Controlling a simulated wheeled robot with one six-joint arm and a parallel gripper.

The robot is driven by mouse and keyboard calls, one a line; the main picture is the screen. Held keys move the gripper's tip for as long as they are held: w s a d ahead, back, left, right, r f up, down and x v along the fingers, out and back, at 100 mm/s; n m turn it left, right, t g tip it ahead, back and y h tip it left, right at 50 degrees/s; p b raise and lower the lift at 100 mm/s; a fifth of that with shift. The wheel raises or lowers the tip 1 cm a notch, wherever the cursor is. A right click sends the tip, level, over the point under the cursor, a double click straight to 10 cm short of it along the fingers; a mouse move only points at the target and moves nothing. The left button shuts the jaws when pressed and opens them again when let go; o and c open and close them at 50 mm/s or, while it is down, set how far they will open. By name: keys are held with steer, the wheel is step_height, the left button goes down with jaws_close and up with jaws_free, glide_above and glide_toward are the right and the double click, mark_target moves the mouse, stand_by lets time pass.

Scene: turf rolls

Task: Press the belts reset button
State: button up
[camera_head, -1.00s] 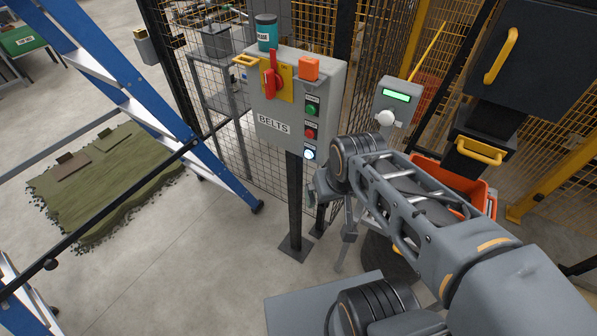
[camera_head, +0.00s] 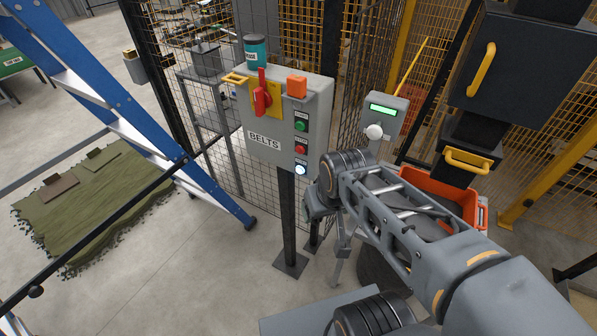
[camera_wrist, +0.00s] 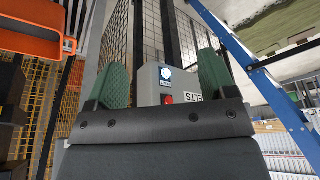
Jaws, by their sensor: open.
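The grey belts control box (camera_head: 315,110) stands on a dark post, with a "BELTS" label on its front. A column of buttons runs down its right side: a green button (camera_head: 300,126), a red button (camera_head: 300,149) and a lit white-blue button (camera_head: 300,169) at the bottom. The label by the lit button is too small to read. In the wrist view the box appears upside down, with the lit button (camera_wrist: 167,72) above the red one. My gripper (camera_wrist: 164,76) is open and empty, its green fingers apart on either side of the box in that view. In the head view my wrist hides most of it.
A red switch handle (camera_head: 262,96) on a yellow plate, an orange block (camera_head: 297,86) and a teal canister (camera_head: 256,53) are at the box. A grey device (camera_head: 386,112) with a green display and an orange bin (camera_head: 438,190) are right. A blue ladder (camera_head: 130,115) stands left.

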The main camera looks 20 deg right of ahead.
jaws_close()
stand_by(0.5)
stand_by(0.8)
